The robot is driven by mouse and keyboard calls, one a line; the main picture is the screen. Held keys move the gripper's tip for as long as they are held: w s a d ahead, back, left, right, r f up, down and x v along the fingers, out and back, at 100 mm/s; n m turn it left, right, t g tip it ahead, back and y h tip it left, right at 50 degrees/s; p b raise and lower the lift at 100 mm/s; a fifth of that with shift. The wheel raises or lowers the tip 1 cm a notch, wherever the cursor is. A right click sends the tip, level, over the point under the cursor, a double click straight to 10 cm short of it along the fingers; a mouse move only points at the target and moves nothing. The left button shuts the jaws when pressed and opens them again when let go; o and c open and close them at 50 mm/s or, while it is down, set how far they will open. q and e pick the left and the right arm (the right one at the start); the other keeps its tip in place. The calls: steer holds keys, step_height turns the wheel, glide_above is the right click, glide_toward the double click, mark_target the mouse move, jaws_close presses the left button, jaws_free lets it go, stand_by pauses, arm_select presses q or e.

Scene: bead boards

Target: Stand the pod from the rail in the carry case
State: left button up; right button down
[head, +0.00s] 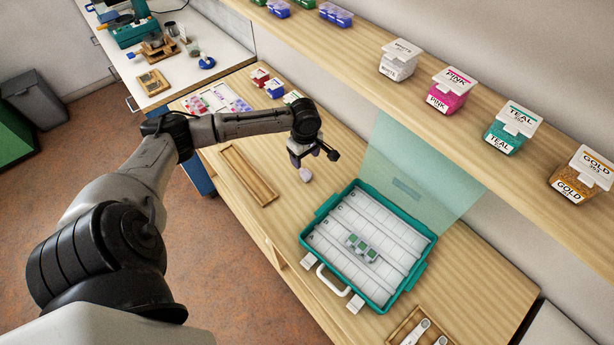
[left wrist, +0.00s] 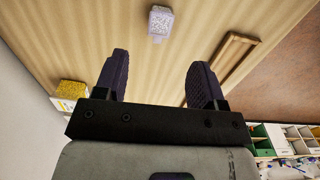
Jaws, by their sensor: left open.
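A small pod with pale, whitish contents shows in the left wrist view (left wrist: 160,22), ahead of my fingers, and in the head view (head: 305,175). It is on the bare wooden table, apart from the long wooden rail (head: 247,175). I cannot tell if it stands or lies. The rail looks empty. My left gripper (head: 317,153) is open and empty above the table close to the pod; its two dark fingers show spread in the left wrist view (left wrist: 160,68). The teal carry case (head: 311,222) lies open to the right, with several green-topped pods (head: 362,248) in its middle. My right gripper is out of view.
A shelf above the table carries labelled bead boxes: white (head: 398,62), pink (head: 449,90), teal (head: 510,127) and gold (head: 580,174). The case's clear lid (head: 420,180) is raised at the back. A wooden tray (head: 405,325) is at the front right.

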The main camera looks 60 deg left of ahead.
mark_target(305, 173)
arm_select(q)
steer(key=shift+f+b, duration=0.55)
steer(key=shift+f, duration=4.2)
steer(key=shift+a, duration=0.1)
steer(key=shift+c, duration=0.4)
steer(key=c, duration=1)
steer(key=shift+r, duration=0.2)
